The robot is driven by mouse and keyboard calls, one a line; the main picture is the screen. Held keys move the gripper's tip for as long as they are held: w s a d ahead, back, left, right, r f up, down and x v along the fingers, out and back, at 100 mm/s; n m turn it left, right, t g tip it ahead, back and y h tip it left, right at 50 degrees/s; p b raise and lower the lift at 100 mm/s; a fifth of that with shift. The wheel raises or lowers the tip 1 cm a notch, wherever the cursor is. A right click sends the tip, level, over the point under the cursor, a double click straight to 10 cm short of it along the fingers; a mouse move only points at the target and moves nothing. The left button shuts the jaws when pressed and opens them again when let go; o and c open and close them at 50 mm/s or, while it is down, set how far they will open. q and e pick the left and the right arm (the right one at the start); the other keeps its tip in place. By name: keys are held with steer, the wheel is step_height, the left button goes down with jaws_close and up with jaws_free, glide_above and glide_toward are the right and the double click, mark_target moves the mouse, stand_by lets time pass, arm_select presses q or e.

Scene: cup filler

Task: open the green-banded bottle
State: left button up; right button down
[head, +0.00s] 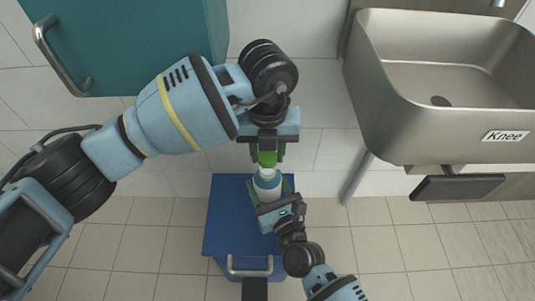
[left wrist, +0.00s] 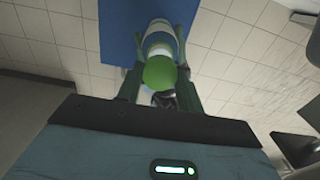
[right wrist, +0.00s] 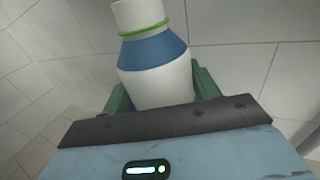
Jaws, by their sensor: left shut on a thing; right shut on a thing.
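The bottle (head: 267,187) is white with a blue band and stands upright over the blue cabinet. My right gripper (head: 271,199) is shut around its body. In the right wrist view the bottle (right wrist: 153,55) shows a thin green ring around its neck, and the neck's top reaches the frame edge with no cap in view. My left gripper (head: 267,149) is above, shut on a green cap (head: 267,158). The left wrist view shows the cap (left wrist: 160,73) between the fingers, with the bottle behind it. I cannot tell whether cap and neck touch.
The blue cabinet (head: 228,212) with a metal handle is below the grippers. A steel sink (head: 375,90) with a "Knee" label is at the right. A teal cupboard (head: 140,45) with a handle is at the upper left. Tiled floor is free on both sides.

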mark_target(267, 155)
arm_select(q)
step_height(267, 155, up, 2)
steer(key=shift+r, duration=0.1)
arm_select(e)
steer(key=shift+c, duration=1.5)
jaws_free()
steer(key=shift+s, duration=0.1)
arm_select(q)
steer(key=shift+r+p, duration=0.6)
steer(key=shift+r, duration=0.3)
arm_select(e)
steer(key=v, duration=1.2)
